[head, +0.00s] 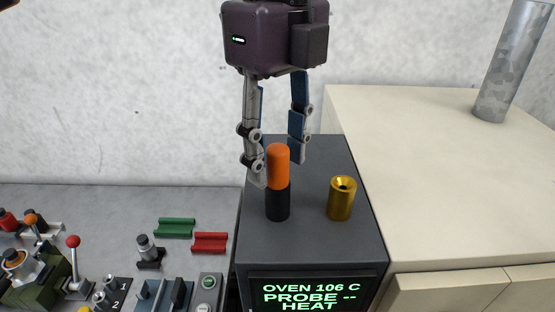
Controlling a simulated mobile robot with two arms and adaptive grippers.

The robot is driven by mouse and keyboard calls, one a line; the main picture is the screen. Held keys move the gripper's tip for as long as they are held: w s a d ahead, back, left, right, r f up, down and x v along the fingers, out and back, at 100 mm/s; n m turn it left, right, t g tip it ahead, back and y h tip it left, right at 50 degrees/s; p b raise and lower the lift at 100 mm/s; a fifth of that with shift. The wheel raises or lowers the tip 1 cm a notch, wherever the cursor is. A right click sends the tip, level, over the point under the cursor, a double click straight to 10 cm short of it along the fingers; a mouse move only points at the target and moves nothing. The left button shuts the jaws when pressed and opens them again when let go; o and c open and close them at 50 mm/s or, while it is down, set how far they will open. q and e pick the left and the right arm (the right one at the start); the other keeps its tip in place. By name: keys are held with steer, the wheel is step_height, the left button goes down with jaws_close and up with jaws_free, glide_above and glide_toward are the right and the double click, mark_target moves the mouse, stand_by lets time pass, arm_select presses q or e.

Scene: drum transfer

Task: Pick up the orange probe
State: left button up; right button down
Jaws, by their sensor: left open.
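The orange probe (278,168) stands upright on top of the dark oven box (310,238); its top is orange and its lower part is black. My left gripper (277,172) hangs fingers down from above and is open. Its fingertips show to the left and right of the probe's orange part, with a gap on the right side. The left fingertip looks close to the probe; I cannot tell if it touches or stands behind it. My right gripper is not in view.
A brass cylinder (341,199) with a hole in its top stands right of the probe on the oven. The oven display (312,296) reads OVEN 106 C, PROBE --, HEAT. Green (174,228) and red (210,242) holders lie on the grey bench at left. A cream cabinet (440,160) bearing a grey metal cylinder (508,65) stands right.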

arm_select(q)
steer(key=shift+f, duration=0.65)
steer(key=shift+s, duration=0.1)
steer(key=shift+c, duration=1.8)
steer(key=c, duration=0.8)
jaws_close()
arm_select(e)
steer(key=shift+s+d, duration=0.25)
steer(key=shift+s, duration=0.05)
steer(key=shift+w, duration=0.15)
